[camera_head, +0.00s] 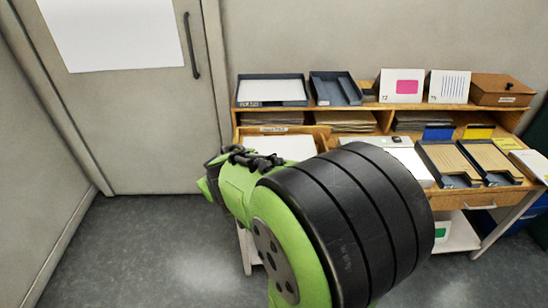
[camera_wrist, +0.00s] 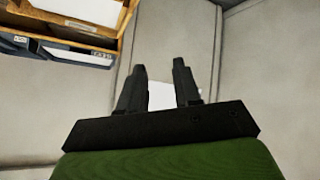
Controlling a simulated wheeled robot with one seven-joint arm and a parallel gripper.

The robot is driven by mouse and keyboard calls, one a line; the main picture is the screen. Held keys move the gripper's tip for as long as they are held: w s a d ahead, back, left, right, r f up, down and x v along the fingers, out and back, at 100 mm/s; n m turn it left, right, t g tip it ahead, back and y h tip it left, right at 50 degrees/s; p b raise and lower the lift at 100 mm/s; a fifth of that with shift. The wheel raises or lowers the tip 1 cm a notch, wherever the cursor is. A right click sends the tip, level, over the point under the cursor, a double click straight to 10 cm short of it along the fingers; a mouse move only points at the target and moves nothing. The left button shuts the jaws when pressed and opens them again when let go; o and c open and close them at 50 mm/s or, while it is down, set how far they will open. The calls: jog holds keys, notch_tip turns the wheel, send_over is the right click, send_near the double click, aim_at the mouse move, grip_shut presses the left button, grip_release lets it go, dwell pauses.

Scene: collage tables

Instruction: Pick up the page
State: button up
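Several white sheets show, and I cannot tell which is the page. One sheet (camera_head: 268,91) lies in a dark tray on the upper shelf. Another sheet (camera_head: 290,148) lies on the left of the desk top, partly hidden by my arm. A large sheet (camera_head: 112,32) hangs on the door. In the wrist view my gripper (camera_wrist: 159,65) has its two black fingers apart with nothing held between them. A white patch (camera_wrist: 160,95) shows behind the fingers, against the pale wall or door. In the head view my arm hides the fingertips.
The wooden desk (camera_head: 455,199) holds dark trays (camera_head: 437,164), with paper stacks on its shelf. Two white cards (camera_head: 401,86) and a brown box (camera_head: 503,90) stand on top. A grey door (camera_head: 135,115) with a black handle is left. The floor (camera_head: 150,245) at left is clear.

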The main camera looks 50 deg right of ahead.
jog(key=d+f+n+h+b, duration=0.1)
jog(key=d+f+h+b, duration=0.15)
jog(key=d+f, duration=0.55)
jog(key=d+f+n+h+b, duration=0.15)
jog(key=d+f+h, duration=0.35)
jog(key=d, duration=0.5)
jog(key=s+d+f+n+t+b, duration=0.2)
jog(key=s+f+n+t, duration=0.1)
jog(key=f+n, duration=0.3)
jog(key=s+d+f+n+t+b, duration=0.2)
jog(key=s+f+n+b, duration=0.1)
jog(key=f, duration=0.4)
jog(key=shift+n+y, duration=0.25)
jog(key=shift+y, duration=0.2)
jog(key=p+x, duration=0.1)
jog(key=x, duration=0.4)
jog(key=p+x, duration=0.1)
jog(key=x, duration=0.4)
jog(key=r+p+x, duration=0.1)
jog(key=x, duration=0.4)
jog(key=shift+w+a, duration=0.15)
jog(key=shift+w, duration=0.45)
grip_shut()
